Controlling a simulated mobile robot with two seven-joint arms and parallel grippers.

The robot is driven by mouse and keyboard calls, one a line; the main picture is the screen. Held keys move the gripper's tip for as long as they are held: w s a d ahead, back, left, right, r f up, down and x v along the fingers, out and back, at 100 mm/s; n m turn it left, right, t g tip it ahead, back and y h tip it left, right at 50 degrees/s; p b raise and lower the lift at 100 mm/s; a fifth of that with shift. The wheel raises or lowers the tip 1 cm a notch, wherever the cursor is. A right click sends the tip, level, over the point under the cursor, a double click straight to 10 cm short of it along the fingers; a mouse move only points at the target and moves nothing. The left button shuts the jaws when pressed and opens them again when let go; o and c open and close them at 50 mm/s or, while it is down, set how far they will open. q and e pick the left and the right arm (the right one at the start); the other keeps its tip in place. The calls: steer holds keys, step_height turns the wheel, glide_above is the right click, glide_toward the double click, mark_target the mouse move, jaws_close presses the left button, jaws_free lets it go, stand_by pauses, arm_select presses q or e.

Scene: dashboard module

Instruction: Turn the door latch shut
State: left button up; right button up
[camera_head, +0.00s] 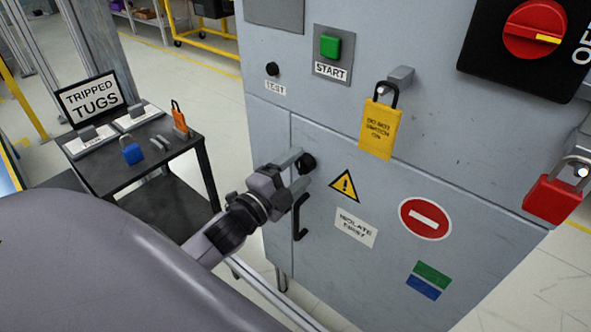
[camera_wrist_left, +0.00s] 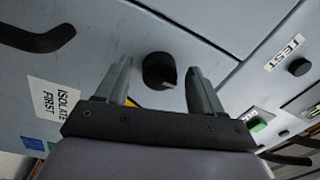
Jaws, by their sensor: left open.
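The door latch is a round black knob (camera_head: 307,162) on the grey cabinet door, above the black door handle (camera_head: 300,217). In the left wrist view the latch (camera_wrist_left: 158,70) shows between the fingers, with a raised grip on its face. My left gripper (camera_head: 296,172) is at the latch. Its two fingers (camera_wrist_left: 163,85) are spread apart, one on each side of the latch, with gaps visible. I cannot tell whether the fingertips reach past the knob's face. My right gripper is in neither view.
A yellow tag padlock (camera_head: 379,130) and a red padlock (camera_head: 552,199) hang on the cabinet. A green START button (camera_head: 330,46) and a black TEST button (camera_head: 271,69) sit above the door. A dark cart (camera_head: 180,208) with padlocks stands at the left.

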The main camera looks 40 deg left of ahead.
arm_select(q)
steer(key=shift+s, duration=0.1)
steer(key=s, duration=0.7)
steer(key=shift+a+f, duration=0.2)
steer(key=shift+a, duration=0.1)
stand_by(0.3)
steer(key=s+d+f+n+g+p, duration=0.3)
steer(key=s+d+f+n+g, duration=0.1)
steer(key=s+d+f+n, duration=0.1)
steer(key=s+d+f+n+g+p, duration=0.3)
steer(key=s+d+f+n+g, duration=0.1)
steer(key=f+n, duration=0.4)
steer(key=shift+s+d+f+h, duration=0.3)
steer(key=shift+s+d+f, duration=0.4)
steer(key=shift+s, duration=0.25)
